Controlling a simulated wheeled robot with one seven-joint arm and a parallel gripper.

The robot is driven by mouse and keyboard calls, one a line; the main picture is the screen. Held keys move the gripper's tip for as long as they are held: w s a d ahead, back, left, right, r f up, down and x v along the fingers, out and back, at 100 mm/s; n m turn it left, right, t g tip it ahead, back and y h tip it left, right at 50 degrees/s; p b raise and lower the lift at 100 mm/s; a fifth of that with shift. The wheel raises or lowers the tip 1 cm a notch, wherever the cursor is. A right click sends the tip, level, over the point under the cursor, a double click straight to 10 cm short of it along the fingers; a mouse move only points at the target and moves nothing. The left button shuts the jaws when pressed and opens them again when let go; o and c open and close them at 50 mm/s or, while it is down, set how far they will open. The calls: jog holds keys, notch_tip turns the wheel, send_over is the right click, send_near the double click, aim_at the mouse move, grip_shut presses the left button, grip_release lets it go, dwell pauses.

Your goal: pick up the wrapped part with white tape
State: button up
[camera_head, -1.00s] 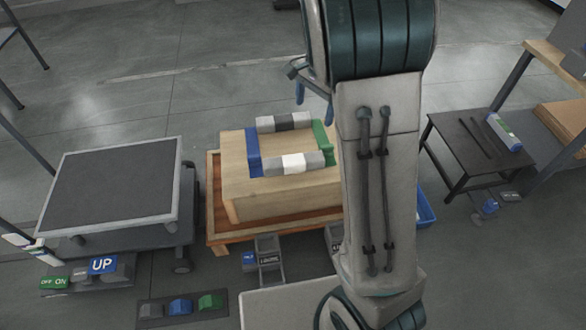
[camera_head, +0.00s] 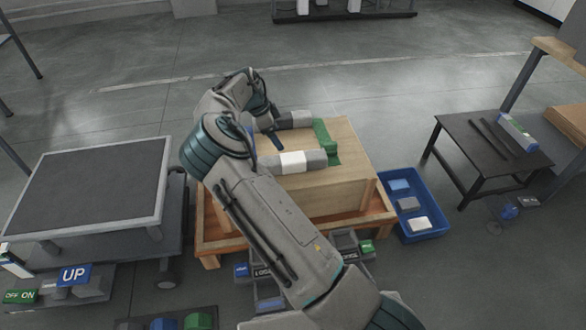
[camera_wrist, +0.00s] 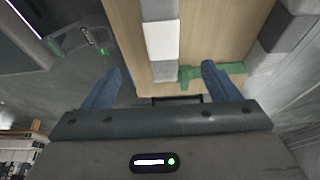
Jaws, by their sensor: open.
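The wrapped part with white tape (camera_head: 293,162) is a grey bar with a white band, lying near the front of a wooden box's top. In the wrist view its white band (camera_wrist: 161,41) shows ahead, between the lines of my fingers. A second grey bar with a dark band (camera_head: 290,120) lies behind it; it also shows at the right of the wrist view (camera_wrist: 271,30). My gripper (camera_head: 268,141) has blue fingers, open and empty, near the bars' left ends. In the wrist view my gripper (camera_wrist: 162,66) has its fingers wide apart. My arm hides the box's left part.
The wooden box (camera_head: 345,190) stands on an orange-brown wooden pallet (camera_head: 385,217). Green supports (camera_head: 325,140) hold the bars' right ends. A blue bin (camera_head: 429,232) with several items stands right. A grey-topped cart (camera_head: 90,190) is left, a black table (camera_head: 480,165) far right.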

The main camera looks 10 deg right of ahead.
aim_at(292, 157)
jog(key=b+x, duration=0.2)
jog(key=x, duration=0.6)
jog(key=shift+a+f+b, duration=0.1)
jog(key=shift+f+b, duration=0.1)
jog(key=shift+b, duration=0.2)
jog(key=shift+d+b+x, duration=0.15)
jog(key=shift+b+x, duration=0.65)
jog(key=shift+x, duration=0.65)
jog(key=shift+d+b+x, duration=0.2)
jog(key=shift+b+x, duration=0.6)
jog(key=shift+x, duration=0.7)
jog(key=shift+w+r, duration=0.15)
jog(key=shift+r, duration=0.1)
jog(key=c, duration=1.4)
jog(key=shift+c, duration=0.4)
jog(key=shift+r, duration=0.15)
